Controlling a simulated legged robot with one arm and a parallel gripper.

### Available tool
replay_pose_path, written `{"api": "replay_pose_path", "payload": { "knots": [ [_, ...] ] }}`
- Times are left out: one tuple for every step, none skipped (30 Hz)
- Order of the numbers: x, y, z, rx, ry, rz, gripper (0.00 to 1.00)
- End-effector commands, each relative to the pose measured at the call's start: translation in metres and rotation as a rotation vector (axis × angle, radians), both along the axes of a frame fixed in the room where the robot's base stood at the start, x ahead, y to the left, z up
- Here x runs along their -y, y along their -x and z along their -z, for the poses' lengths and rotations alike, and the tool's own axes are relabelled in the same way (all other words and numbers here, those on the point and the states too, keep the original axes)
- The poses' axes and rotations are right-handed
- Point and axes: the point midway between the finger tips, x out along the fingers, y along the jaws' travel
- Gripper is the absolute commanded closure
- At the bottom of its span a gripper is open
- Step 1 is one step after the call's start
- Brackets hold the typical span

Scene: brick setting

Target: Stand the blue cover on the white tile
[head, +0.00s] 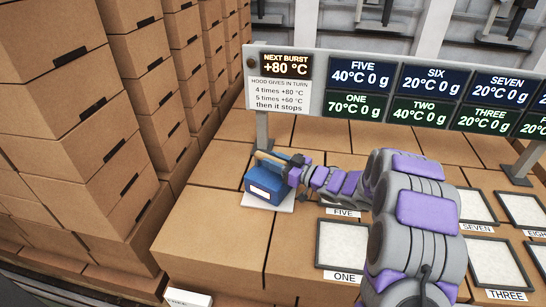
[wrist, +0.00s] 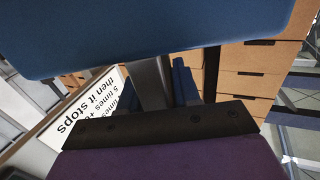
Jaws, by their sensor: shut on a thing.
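The blue cover (head: 257,182) is a box-like blue body with a pale wooden handle on top and a white label on its front. It is upright over the white tile (head: 287,205), whose edge shows at its right and front. I cannot tell whether its bottom touches the tile. My gripper (head: 285,162) reaches in from the right and is shut on the cover's handle. In the wrist view the cover's blue side (wrist: 160,30) fills the top, above the dark gripper edge. The grip itself is hidden there.
A sign board (head: 284,85) on posts stands behind the cover, reading "NEXT BURST +80 °C". Black-framed pads, such as pad ONE (head: 340,243), lie to the right. Stacked cartons (head: 75,130) rise at left. The carton top in front of the tile is clear.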

Motion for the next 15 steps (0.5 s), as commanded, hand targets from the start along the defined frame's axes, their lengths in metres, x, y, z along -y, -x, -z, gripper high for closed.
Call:
{"api": "replay_pose_path", "payload": {
  "knots": [
    [-0.0003, -0.0007, 0.0006, 0.006, -0.005, 0.001, 1.00],
    [-0.0007, -0.0005, 0.0014, 0.005, -0.004, 0.000, 1.00],
    [-0.0015, -0.0003, 0.0017, 0.006, -0.003, 0.000, 1.00],
    [-0.0020, -0.0001, 0.0016, 0.006, -0.002, 0.000, 1.00],
    [-0.0023, -0.0001, 0.0014, 0.006, -0.002, -0.001, 1.00],
    [-0.0024, 0.0000, 0.0013, 0.007, -0.001, -0.001, 1.00],
    [-0.0025, -0.0001, 0.0014, 0.006, -0.001, -0.001, 1.00],
    [-0.0025, -0.0001, 0.0015, 0.006, -0.001, -0.001, 1.00],
    [-0.0028, 0.0003, 0.0027, 0.004, 0.001, -0.003, 0.67],
    [-0.0028, 0.0002, 0.0029, 0.003, 0.001, -0.002, 0.64],
    [-0.0028, 0.0001, 0.0030, 0.003, 0.001, -0.002, 0.61],
    [-0.0027, 0.0000, 0.0032, 0.003, 0.001, -0.002, 0.58],
    [-0.0028, -0.0002, 0.0035, 0.002, 0.002, -0.002, 0.55],
    [-0.0027, -0.0004, 0.0037, 0.002, 0.001, -0.002, 0.52],
    [-0.0027, -0.0006, 0.0041, 0.002, 0.001, -0.002, 0.48]
  ]
}}
